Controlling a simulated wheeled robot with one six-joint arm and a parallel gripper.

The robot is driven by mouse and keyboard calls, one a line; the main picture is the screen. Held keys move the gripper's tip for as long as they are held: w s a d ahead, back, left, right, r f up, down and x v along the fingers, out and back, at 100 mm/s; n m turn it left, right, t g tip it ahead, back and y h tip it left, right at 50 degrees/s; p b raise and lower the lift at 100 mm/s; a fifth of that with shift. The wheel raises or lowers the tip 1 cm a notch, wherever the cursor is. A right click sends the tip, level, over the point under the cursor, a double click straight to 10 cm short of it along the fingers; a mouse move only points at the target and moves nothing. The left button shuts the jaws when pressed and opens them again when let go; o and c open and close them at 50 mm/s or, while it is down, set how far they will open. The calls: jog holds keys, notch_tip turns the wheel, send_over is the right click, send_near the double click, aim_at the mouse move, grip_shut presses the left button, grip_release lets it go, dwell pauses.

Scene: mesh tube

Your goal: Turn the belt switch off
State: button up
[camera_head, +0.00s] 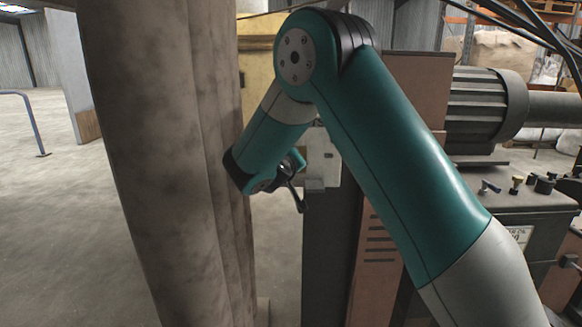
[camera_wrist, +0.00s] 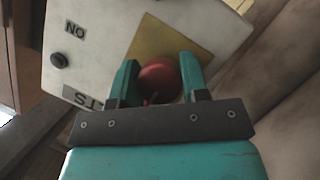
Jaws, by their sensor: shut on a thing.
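The belt switch's red knob (camera_wrist: 160,80) sits on a yellow plate (camera_wrist: 150,40) on a pale panel (camera_wrist: 95,30) in the wrist view. The panel carries an "ON" label (camera_wrist: 75,29) and a small dark button (camera_wrist: 59,60). My gripper (camera_wrist: 160,61) is shut on the red knob, one teal finger on each side. The knob's lower part is partly hidden by my gripper. In the head view the pale switch box (camera_head: 322,158) is partly covered by my arm, and my gripper (camera_head: 299,190) is small at its left edge; the knob is hidden there.
A thick stained, fabric-like tube (camera_head: 150,130) stands close to the left of my arm. A machine with a ribbed motor (camera_head: 487,105) and a control panel with knobs (camera_head: 515,190) stands at right. Open concrete floor (camera_head: 50,230) lies at far left.

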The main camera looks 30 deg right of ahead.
jog(key=shift+w+a+r, duration=0.1)
jog(key=shift+r, duration=0.05)
jog(key=o, duration=0.9)
jog(key=b+v, duration=0.2)
jog(key=v, duration=1.5)
jog(key=shift+s+a+b, duration=0.1)
jog(key=shift+s+b, duration=0.1)
jog(key=shift+b, duration=0.2)
